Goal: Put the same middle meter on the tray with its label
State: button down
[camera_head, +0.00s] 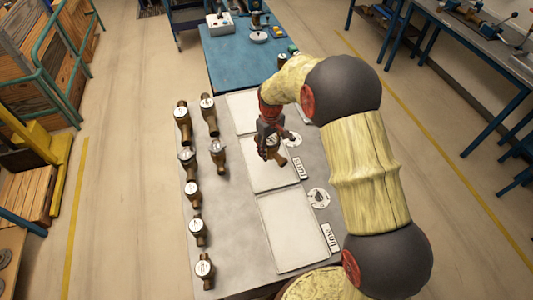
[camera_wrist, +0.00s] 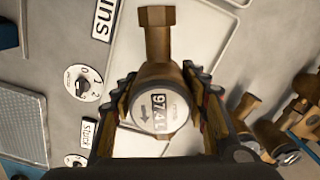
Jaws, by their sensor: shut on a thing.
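My gripper (camera_head: 268,148) is shut on a brass water meter (camera_wrist: 158,45), one finger on each side of its round body. The meter's white face shows the digits 97,4 L and an arrow in the wrist view. In the head view the held meter (camera_head: 279,158) is over the middle white tray (camera_head: 270,182), partly hidden by my gripper. I cannot tell whether it touches the tray. A label (camera_head: 299,167) that seems to read "runs" is at this tray's right edge; its end shows in the wrist view (camera_wrist: 103,18).
Several brass meters (camera_head: 198,232) stand at the bench's left. A lower tray (camera_head: 296,230) has a "time" label (camera_head: 329,238); an upper tray (camera_head: 240,108) lies beyond. Round dials (camera_head: 318,198) lie right of the trays. A blue table (camera_head: 235,65) adjoins the far end.

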jog(key=shift+w+a+f, duration=0.25)
jog(key=shift+w+f, duration=0.35)
jog(key=shift+f, duration=0.1)
jog(key=shift+w+a+f, duration=0.25)
jog(key=shift+w+f, duration=0.35)
jog(key=shift+f, duration=0.1)
jog(key=shift+w+f, duration=0.15)
jog(key=shift+f, duration=1.45)
jog(key=shift+f, duration=0.2)
jog(key=c, duration=1)
grip_release()
jog(key=shift+r, duration=0.1)
notch_tip(320, 180, up, 12)
jog(key=shift+r, duration=0.1)
